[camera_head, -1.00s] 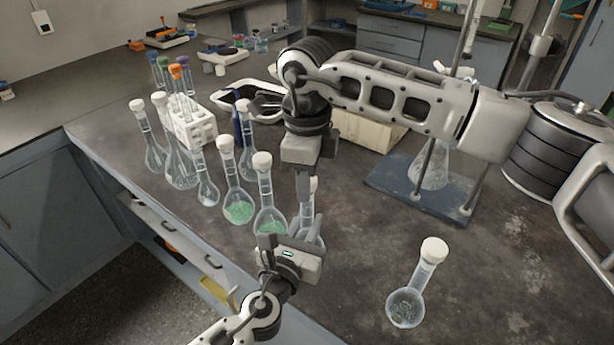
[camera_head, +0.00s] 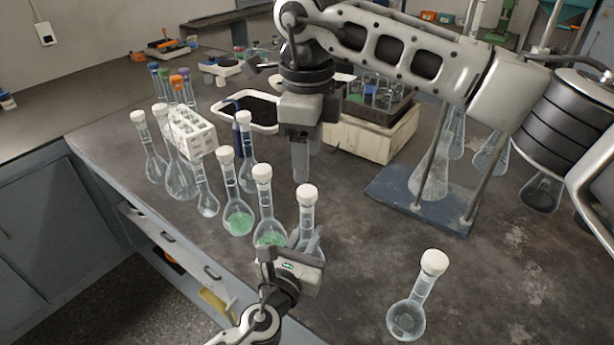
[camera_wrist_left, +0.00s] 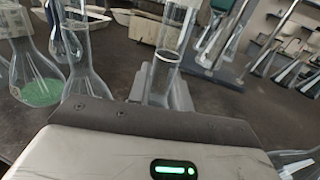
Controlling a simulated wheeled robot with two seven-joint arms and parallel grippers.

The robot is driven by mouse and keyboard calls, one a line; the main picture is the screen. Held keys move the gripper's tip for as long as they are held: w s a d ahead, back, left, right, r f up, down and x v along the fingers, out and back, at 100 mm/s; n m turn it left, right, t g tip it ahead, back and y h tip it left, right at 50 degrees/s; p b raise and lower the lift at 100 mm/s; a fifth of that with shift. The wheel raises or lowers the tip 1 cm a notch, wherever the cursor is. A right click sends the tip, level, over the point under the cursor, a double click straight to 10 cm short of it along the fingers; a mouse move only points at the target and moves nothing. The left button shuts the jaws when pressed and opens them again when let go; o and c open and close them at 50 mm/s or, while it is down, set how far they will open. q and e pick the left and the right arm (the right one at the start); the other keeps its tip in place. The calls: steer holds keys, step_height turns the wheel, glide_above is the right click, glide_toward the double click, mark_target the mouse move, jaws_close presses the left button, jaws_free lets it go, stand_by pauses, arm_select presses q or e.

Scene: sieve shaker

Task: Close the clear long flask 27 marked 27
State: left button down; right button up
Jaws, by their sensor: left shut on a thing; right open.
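A clear long-necked flask with a white cap on its top (camera_head: 308,196) stands at the bench's front edge; I cannot read its mark. My left gripper (camera_head: 306,243) is shut on this flask's neck from the front. In the left wrist view the clear neck (camera_wrist_left: 168,60) rises between the fingers of my left gripper (camera_wrist_left: 162,92). Its body is hidden behind the gripper. My right gripper (camera_head: 304,163) is open and empty, pointing down just above and behind the white cap, apart from it.
Two capped flasks with green contents (camera_head: 238,222) stand just left of the held flask, with several clear ones beyond. A lone capped flask (camera_head: 406,318) stands at front right. A white tube rack (camera_head: 192,135) and a stand with blue base (camera_head: 420,205) are behind.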

step_height(320, 180, up, 4)
steer(key=shift+r, duration=0.1)
arm_select(q)
steer(key=c, duration=1.2)
jaws_free()
arm_select(e)
step_height(320, 180, down, 2)
steer(key=shift+f+b, duration=0.2)
steer(key=shift+b, duration=0.95)
arm_select(q)
steer(key=shift+v, duration=8)
